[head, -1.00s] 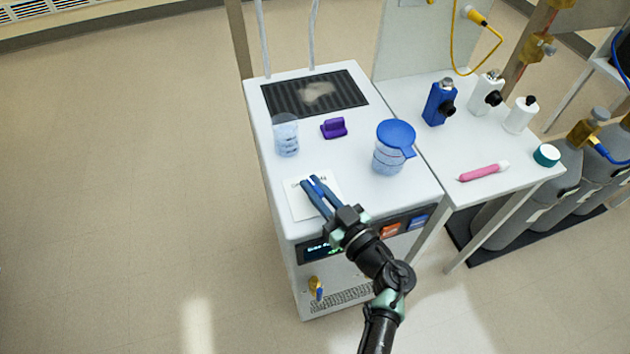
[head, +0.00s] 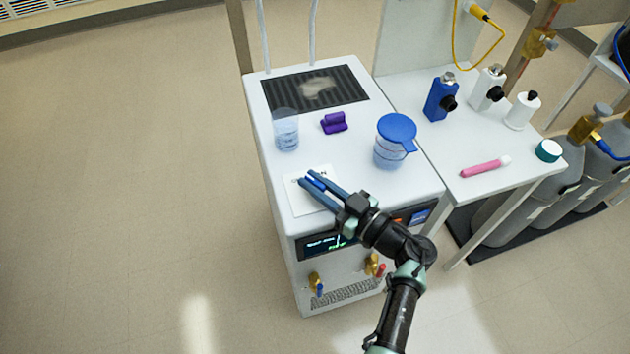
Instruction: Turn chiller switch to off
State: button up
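The chiller (head: 352,166) is a white cabinet with a dark front panel. The panel has a lit display (head: 325,245) with green and pale text at its left. At its right are an orange part (head: 400,219), mostly behind my arm, and a blue part (head: 420,216). I cannot make out which is the switch or how it is set. My gripper (head: 306,176) is above the chiller's top near its front edge, over a white card (head: 298,200). Its blue fingers are slightly apart, with a small blue bit showing between them, which I cannot identify. My arm hides the middle of the panel.
On the chiller top are a clear beaker (head: 286,132), a purple block (head: 334,123) and a blue-lidded jug (head: 394,142). Brass fittings (head: 315,284) stick out below the panel. A side table (head: 450,150) holds bottles and a pink tube. The floor at left is clear.

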jog(key=o, duration=0.3)
jog(key=shift+o, duration=0.2)
jog(key=v, duration=1.3)
dwell(0.4)
